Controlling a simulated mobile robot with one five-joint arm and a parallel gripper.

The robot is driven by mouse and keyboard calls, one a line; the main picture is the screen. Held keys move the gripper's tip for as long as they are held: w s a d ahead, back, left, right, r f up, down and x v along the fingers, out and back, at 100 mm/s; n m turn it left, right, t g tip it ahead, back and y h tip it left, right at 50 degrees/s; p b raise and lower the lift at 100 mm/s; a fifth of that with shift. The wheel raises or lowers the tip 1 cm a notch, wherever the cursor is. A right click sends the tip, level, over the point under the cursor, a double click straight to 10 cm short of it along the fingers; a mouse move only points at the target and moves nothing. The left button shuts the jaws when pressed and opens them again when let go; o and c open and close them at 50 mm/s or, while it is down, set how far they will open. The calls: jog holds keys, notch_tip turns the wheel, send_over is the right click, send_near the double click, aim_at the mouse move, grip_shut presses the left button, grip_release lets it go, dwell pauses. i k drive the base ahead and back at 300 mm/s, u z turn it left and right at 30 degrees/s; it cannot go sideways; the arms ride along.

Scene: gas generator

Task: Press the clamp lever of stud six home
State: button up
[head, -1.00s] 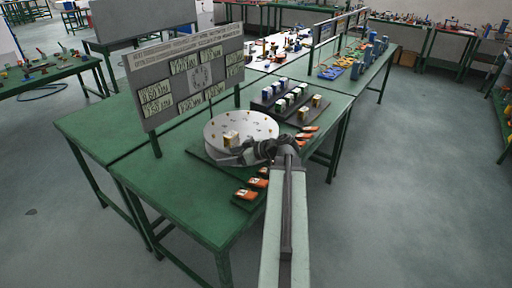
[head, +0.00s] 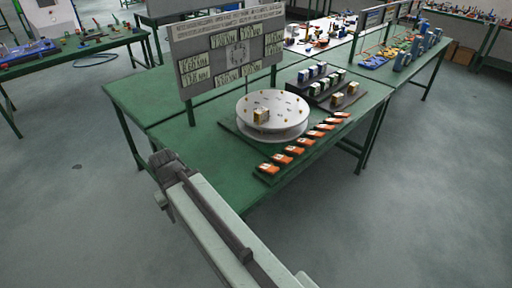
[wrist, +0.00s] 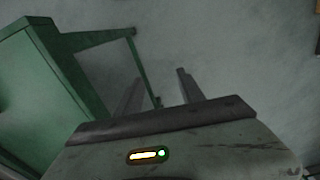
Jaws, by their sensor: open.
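A round white disc (head: 285,119) stands on a dark base on the green table (head: 215,150), with several small studs around its top. A tan block (head: 261,115) sits near the disc's front left edge. A row of orange-and-white levers (head: 297,151) lies along the table's right front edge; I cannot tell which belongs to stud six. My gripper (head: 160,160) is left of the table's front corner, over the floor, well apart from disc and levers.
A grey board with label cards (head: 228,55) stands behind the disc. Dark stepped racks (head: 325,88) with several small blocks stand behind right. In the wrist view, the green table's edge and leg (wrist: 60,75) are close on the left. The floor in front is clear.

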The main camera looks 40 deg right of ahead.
aim_at(325, 127)
jog(key=k, duration=0.5)
jog(key=z, duration=3.4)
jog(key=k, duration=1.35)
jog(key=u, duration=1.35)
jog(key=i, duration=1.25)
jog(key=u, duration=0.05)
